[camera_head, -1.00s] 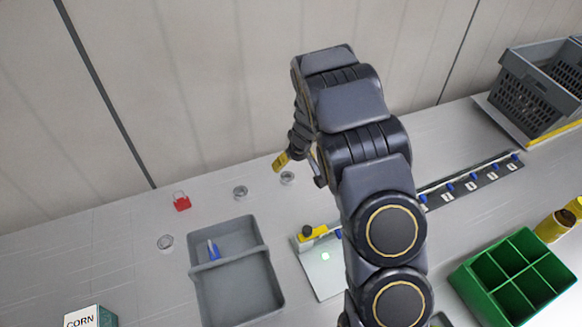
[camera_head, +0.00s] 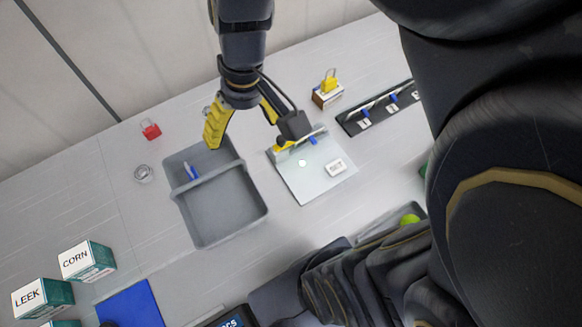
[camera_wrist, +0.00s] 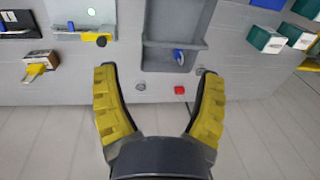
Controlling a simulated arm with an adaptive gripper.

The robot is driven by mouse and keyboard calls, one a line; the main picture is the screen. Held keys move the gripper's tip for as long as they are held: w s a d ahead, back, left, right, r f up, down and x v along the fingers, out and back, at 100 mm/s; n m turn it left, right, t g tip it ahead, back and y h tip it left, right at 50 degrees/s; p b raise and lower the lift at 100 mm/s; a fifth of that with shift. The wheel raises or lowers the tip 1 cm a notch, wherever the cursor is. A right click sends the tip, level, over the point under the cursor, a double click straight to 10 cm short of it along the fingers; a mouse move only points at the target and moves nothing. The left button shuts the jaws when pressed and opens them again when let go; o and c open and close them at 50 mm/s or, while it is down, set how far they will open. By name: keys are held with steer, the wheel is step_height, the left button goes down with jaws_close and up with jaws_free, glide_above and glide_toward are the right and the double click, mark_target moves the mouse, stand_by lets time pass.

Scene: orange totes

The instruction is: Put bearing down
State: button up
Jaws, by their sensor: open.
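Small silver metal rings, which look like bearings, lie on the grey table. One ring (camera_head: 143,174) is left of the grey tote. Another ring (camera_head: 207,110) shows partly behind my gripper (camera_head: 243,128). In the wrist view one ring (camera_wrist: 141,87) lies between the spread yellow fingers of my gripper (camera_wrist: 158,70), and another ring (camera_wrist: 200,71) is by the right finger's tip. My gripper is open with nothing between its fingers, above the back part of the table. A third ring seen earlier is hidden now.
A grey divided tote (camera_head: 262,205) holds a blue item (camera_head: 190,172). A light plate with a yellow-and-black clamp (camera_head: 300,180) is right of it. A red padlock (camera_head: 151,130), a brown block with a yellow top (camera_head: 327,92) and CORN (camera_head: 88,262) and LEEK (camera_head: 43,298) boxes stand around.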

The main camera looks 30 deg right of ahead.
steer(key=s+d+r+g+h, duration=0.1)
steer(key=s+r, duration=0.1)
steer(key=s, duration=1)
steer(key=shift+s+g+h, duration=0.15)
steer(key=shift+g+h, duration=0.15)
steer(key=shift+h, duration=0.1)
steer(key=shift+a, duration=0.1)
steer(key=o, duration=0.4)
steer(key=shift+o, duration=0.6)
steer(key=w+a+r+n, duration=0.1)
steer(key=w+a+n, duration=0.1)
steer(key=w, duration=0.6)
steer(key=shift+w+r+n, duration=0.35)
steer(key=shift+n, duration=0.45)
steer(key=w+a+f+n+t, duration=0.1)
steer(key=w+a+f+n, duration=0.3)
steer(key=w+a+n, duration=0.55)
steer(key=w+a+f+n+t, duration=0.1)
steer(key=w+a+f+n, duration=0.3)
steer(key=w+a, duration=0.95)
step_height(320, 180, down, 9)
steer(key=w+d, duration=0.1)
steer(key=d, duration=0.1)
steer(key=shift+w+f+n, duration=0.15)
steer(key=shift+f+n, duration=0.05)
steer(key=shift+n, duration=0.15)
